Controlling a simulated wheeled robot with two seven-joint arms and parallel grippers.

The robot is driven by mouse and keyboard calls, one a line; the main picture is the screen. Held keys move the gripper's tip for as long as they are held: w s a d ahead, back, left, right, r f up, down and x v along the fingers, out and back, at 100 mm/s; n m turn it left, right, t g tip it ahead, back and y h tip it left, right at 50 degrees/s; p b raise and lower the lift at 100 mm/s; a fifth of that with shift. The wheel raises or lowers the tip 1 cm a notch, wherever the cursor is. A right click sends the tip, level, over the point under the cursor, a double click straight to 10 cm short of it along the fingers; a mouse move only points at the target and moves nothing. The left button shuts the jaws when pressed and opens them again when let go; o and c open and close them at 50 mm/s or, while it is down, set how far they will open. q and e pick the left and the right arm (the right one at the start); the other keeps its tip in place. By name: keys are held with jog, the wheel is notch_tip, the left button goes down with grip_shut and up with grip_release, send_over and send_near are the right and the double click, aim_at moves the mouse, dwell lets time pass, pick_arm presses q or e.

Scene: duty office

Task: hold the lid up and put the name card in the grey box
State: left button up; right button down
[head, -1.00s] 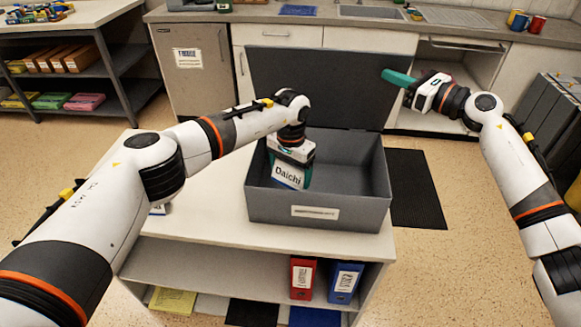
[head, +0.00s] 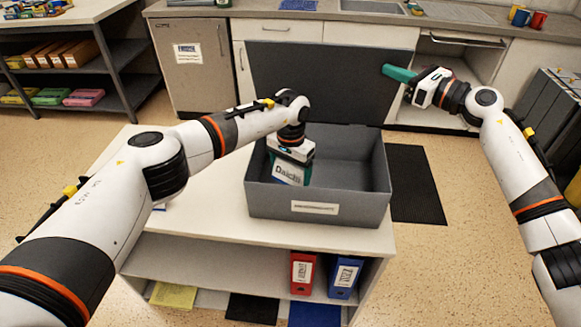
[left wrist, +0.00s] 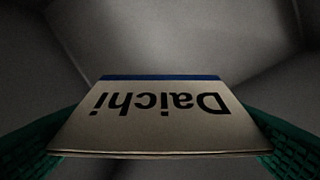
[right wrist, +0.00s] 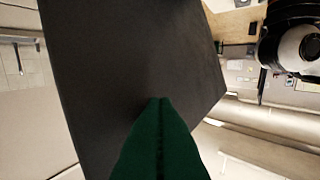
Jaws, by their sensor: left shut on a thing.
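The grey box (head: 270,201) stands on the white table with its dark grey lid (head: 315,80) raised upright behind it. The lid also fills much of the right wrist view (right wrist: 125,75). My left gripper (head: 291,160) reaches down into the box, shut on the name card (head: 287,175), which reads "Daichi". In the left wrist view the card (left wrist: 160,125) is between the green fingers, above the dark box interior. My right gripper (head: 399,74) has its green fingers together at the lid's right edge; they look shut with nothing between them.
The white table top (head: 215,190) is mostly clear left of the box. Red (head: 303,271) and blue (head: 344,278) binders stand on the shelf below. A counter with cupboards (head: 300,40) is behind the lid. A black mat (head: 413,185) lies on the floor at right.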

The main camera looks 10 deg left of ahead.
pick_arm(q)
jog(key=shift+f, duration=1.45)
jog(key=shift+a+f, duration=0.1)
jog(key=shift+f, duration=0.1)
jog(key=o, duration=0.8)
jog(key=shift+r, duration=7.55)
jog(key=shift+s, duration=0.1)
